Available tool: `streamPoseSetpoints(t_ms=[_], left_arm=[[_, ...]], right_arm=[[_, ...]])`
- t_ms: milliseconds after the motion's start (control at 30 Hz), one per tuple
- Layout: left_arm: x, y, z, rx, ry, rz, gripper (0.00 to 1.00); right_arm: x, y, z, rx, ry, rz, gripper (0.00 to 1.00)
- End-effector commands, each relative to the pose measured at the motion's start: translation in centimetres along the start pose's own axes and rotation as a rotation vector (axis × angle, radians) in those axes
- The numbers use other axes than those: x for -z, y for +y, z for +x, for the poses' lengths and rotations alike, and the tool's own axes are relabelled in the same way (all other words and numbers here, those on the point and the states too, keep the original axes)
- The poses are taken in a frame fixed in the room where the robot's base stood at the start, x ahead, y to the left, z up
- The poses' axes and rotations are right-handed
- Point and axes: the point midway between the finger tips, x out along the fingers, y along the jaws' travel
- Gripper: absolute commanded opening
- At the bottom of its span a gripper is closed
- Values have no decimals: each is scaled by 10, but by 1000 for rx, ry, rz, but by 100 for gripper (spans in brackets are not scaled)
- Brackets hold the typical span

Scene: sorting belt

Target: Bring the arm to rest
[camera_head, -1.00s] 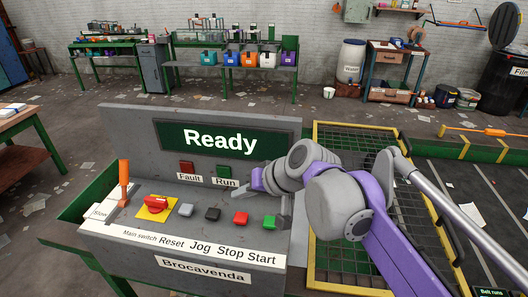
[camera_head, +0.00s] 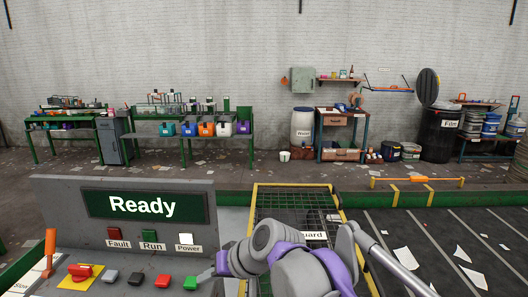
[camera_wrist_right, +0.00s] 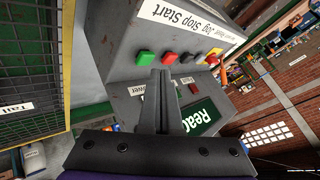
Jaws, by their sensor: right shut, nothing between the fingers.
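My right gripper (camera_head: 208,274) is shut and empty. In the head view it is at the right end of the control console (camera_head: 50,205), just right of the green Start button (camera_head: 190,283). I cannot tell whether it touches the console. In the right wrist view its fingers (camera_wrist_right: 160,78) are together in front of the console, with the green button (camera_wrist_right: 141,57) beyond them. My left gripper is not in view. The screen (camera_head: 142,205) reads "Ready". The Power lamp (camera_head: 185,238) is bright white, while Fault (camera_head: 113,233) and Run (camera_head: 148,234) look dark.
Right of the console is a yellow-framed mesh guard (camera_head: 285,205), partly behind my right arm. The dark belt (camera_head: 420,240) with scattered papers lies further right.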

Motion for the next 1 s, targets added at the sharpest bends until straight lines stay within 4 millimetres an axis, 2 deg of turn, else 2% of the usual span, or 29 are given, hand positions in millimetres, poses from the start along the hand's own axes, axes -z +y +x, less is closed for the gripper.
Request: streamPoseSetpoints(t_ms=[33, 100, 267, 367, 500, 600, 700, 800, 900, 1000], left_arm=[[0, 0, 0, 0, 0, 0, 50], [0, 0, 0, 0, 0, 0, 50], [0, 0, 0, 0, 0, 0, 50], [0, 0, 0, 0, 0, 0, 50], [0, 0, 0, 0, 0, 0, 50], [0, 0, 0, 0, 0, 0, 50], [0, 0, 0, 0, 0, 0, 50], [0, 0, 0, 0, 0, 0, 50], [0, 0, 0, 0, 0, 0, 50], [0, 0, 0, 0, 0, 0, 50]], right_arm=[[0, 0, 0, 0, 0, 0, 0], [-23, 31, -13, -66, 5, 13, 0], [-74, 88, -36, -200, 8, 33, 0], [-116, 126, -51, -297, 9, 52, 0], [-190, 184, -73, -458, 8, 85, 0], [-242, 218, -84, -562, 5, 109, 0], [-280, 240, -92, -639, 1, 127, 0], [-303, 252, -95, -683, -2, 138, 0], [-312, 257, -97, -703, -3, 143, 0], [-313, 258, -97, -705, -3, 143, 0]])
